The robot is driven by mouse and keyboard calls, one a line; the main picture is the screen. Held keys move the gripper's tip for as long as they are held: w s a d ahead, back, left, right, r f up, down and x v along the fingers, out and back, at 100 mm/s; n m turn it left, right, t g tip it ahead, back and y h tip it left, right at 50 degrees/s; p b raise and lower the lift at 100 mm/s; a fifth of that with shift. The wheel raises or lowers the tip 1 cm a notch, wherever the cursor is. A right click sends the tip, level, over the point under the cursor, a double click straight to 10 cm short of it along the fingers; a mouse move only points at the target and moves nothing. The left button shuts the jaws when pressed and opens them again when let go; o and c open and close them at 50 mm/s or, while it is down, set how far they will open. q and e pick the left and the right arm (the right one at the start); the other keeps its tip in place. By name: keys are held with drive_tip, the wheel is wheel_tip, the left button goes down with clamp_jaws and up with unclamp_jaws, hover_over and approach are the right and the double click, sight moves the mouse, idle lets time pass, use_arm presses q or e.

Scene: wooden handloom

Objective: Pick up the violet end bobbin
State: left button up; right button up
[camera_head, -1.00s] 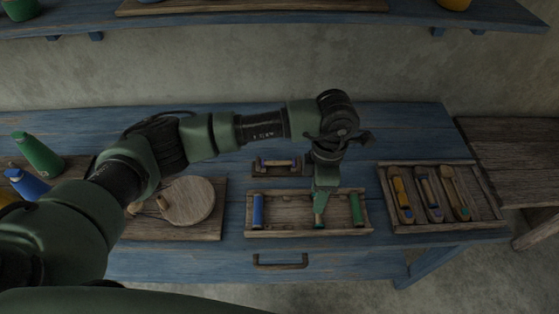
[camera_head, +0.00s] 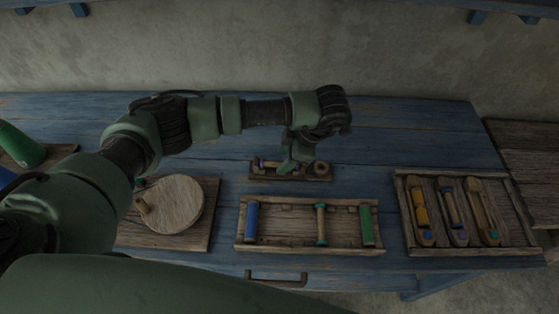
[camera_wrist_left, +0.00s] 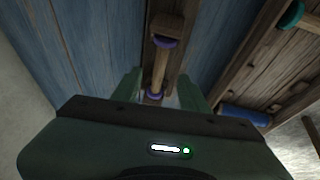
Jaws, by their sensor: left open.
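The violet end bobbin (camera_wrist_left: 160,70) has a bare tan shaft and violet flanges. It lies in a small wooden rack (camera_head: 318,177) at the back of the blue bench. My left gripper (camera_head: 290,168) is over this rack in the head view and hides part of the bobbin; one end of the bobbin (camera_head: 263,163) shows left of the fingers. In the left wrist view the open green fingers (camera_wrist_left: 160,92) stand on either side of the bobbin's near end, with nothing held. I cannot tell whether they touch it. My right gripper is not in view.
A wooden tray (camera_head: 285,245) in front holds a blue, a teal-ended and a green bobbin. A tray of shuttles (camera_head: 404,205) is at the right. A round wooden disc (camera_head: 175,205) on a board is at the left. The bench behind the rack is clear.

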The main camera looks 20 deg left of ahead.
sight(279, 165)
use_arm(q)
drive_tip(key=shift+x, duration=1.1)
drive_tip(key=shift+w+f, duration=0.1)
drive_tip(key=shift+f, duration=0.05)
clamp_jaws()
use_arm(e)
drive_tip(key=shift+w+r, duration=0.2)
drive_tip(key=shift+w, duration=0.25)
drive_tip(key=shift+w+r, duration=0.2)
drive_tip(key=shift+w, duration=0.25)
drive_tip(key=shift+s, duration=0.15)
